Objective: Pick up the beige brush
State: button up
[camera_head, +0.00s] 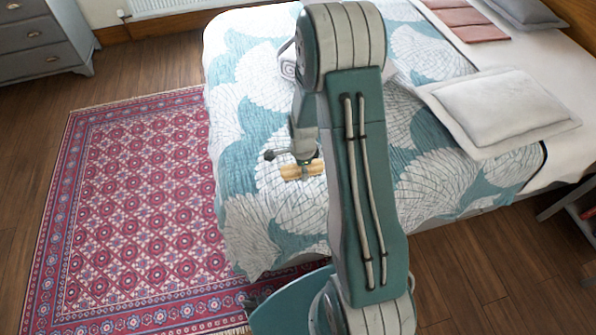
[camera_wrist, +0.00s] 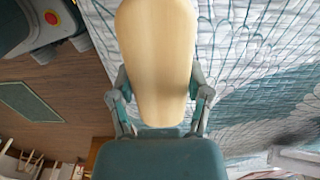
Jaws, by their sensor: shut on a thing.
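The beige brush (camera_wrist: 155,60) fills the upper middle of the wrist view, showing a smooth, pale wooden surface. My gripper (camera_wrist: 160,100) has one finger on each side of it and is shut on it. In the head view the brush (camera_head: 312,169) shows as a small tan piece at the bed's near left part, with my gripper (camera_head: 300,172) at it. My arm hides part of the brush there. I cannot tell whether the brush touches the quilt or is just above it.
The bed (camera_head: 262,215) has a teal and white patterned quilt. A white pillow (camera_head: 500,105) lies at the right. A red patterned rug (camera_head: 140,210) covers the floor at left. A grey dresser (camera_head: 40,45) stands at the far left. A shelf unit (camera_head: 580,205) stands at the right edge.

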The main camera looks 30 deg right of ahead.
jog(key=s+d+r, duration=0.3)
jog(key=s+r, duration=0.4)
jog(key=s, duration=0.4)
jog(key=shift+s+d+r, duration=0.3)
jog(key=shift+d+r, duration=0.1)
